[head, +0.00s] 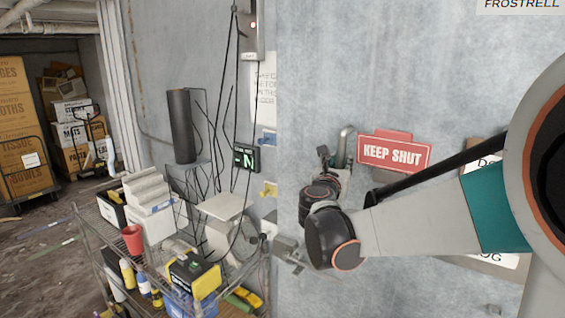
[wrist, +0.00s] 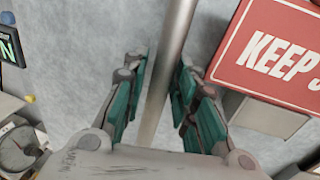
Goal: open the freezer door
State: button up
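The freezer door (head: 315,75) is a large grey metal panel filling the right half of the head view, and it looks closed. Its handle (head: 346,140) is a grey metal bar whose curved top shows above my gripper (head: 336,170). In the wrist view the handle (wrist: 172,60) runs between the two green-padded fingers of my gripper (wrist: 160,90). The fingers are apart, one on each side of the bar. A gap shows at the left pad; the right pad is closer, and I cannot tell whether it touches. My wrist hides the lower handle in the head view.
A red KEEP SHUT sign (head: 394,152) sits right of the handle. A metal latch piece (head: 290,250) is at the door's left edge. A loaded wire cart (head: 150,265) stands close by on the left. Stacked boxes (head: 75,130) are far left, with some open floor before them.

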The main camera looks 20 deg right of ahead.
jog(key=shift+w+d, duration=0.25)
jog(key=shift+c, duration=0.2)
grip_shut()
jog(key=shift+s+a, duration=0.1)
